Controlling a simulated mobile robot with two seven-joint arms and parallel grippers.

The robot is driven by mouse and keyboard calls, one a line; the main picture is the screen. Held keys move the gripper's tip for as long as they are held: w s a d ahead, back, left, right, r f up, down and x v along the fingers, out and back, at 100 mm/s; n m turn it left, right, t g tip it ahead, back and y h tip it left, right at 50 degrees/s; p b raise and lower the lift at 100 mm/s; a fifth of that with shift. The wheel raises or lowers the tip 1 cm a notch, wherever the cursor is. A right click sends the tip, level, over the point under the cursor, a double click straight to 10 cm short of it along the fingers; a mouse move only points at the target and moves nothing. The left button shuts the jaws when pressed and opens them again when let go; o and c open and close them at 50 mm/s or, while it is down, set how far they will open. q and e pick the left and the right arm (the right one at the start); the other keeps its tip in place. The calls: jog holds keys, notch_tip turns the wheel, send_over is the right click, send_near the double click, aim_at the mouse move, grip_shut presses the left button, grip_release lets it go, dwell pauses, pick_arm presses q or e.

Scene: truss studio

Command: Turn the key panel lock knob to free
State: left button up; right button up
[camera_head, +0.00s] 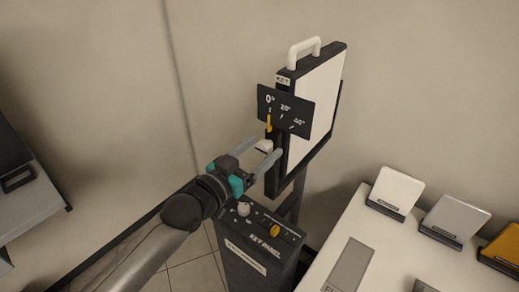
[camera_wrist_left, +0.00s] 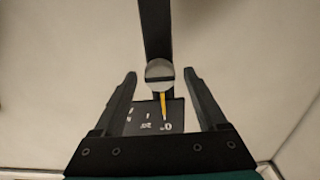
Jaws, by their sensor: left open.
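The key panel (camera_head: 316,95) is a white-faced slab in a dark frame, with a white handle on top. A dark dial plate (camera_head: 295,104) on its side reads 0°, 20° and 40°. A yellow pointer (camera_head: 269,123) stands by the 0° mark. A pale knob (camera_head: 264,146) sits below it; in the left wrist view it is a round grey disc with a slot (camera_wrist_left: 159,69), and the pointer reaches toward 0. My left gripper (camera_head: 266,149) is open, its fingers on either side of this knob; contact cannot be told. My right gripper is not in view.
Below stands a dark box labelled KEY PANEL (camera_head: 259,259) with a white knob (camera_head: 243,209) and a yellow knob (camera_head: 269,232). A white table (camera_head: 350,220) at the right holds several small panels. A grey surface (camera_head: 30,215) is at the far left.

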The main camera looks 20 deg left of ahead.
pick_arm(q)
grip_shut()
dwell(0.6)
